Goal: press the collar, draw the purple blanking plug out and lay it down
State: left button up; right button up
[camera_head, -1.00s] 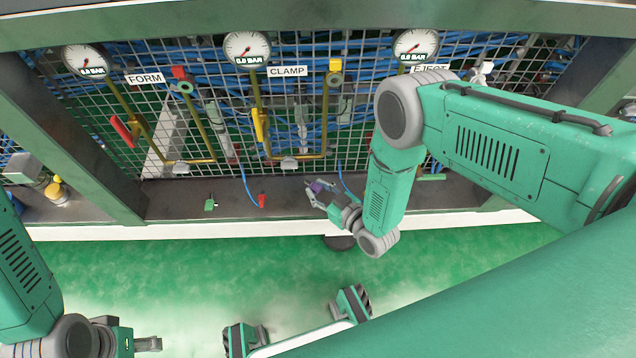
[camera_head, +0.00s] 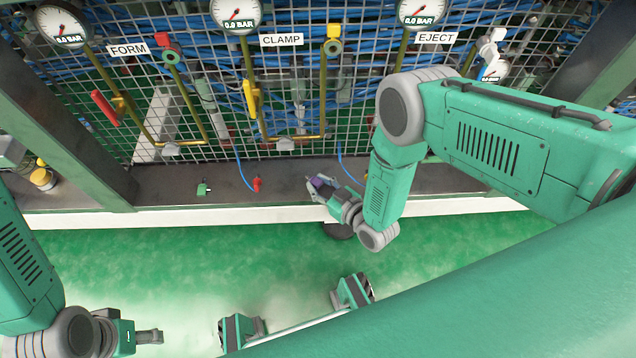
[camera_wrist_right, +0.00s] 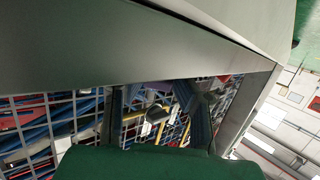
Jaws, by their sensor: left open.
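The purple blanking plug (camera_head: 319,184) shows at the fingertips of my right gripper (camera_head: 316,187), over the dark ledge under the panel. In the right wrist view the purple plug (camera_wrist_right: 152,97) sits between the two fingers of my right gripper (camera_wrist_right: 157,108), with a grey end piece toward the camera. The fingers appear closed on it. I cannot make out the collar; my right arm covers part of the panel near the EJECT label. My left gripper (camera_head: 150,337) is open and empty at the lower left, over the floor and away from the panel.
The dark ledge (camera_head: 165,190) carries a small green fitting (camera_head: 203,188) and a red hose connector (camera_head: 257,184); bare ledge lies around them. Behind stands a wire mesh with brass pipes, a red lever (camera_head: 105,107), a yellow lever (camera_head: 250,97) and gauges. A steel post (camera_head: 65,130) stands left.

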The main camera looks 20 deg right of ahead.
jog(key=o, duration=0.5)
jog(key=shift+s, duration=0.1)
jog(key=shift+s+d+r, duration=0.1)
jog(key=shift+s, duration=0.25)
jog(key=v, duration=1.1)
jog(key=shift+d, duration=0.1)
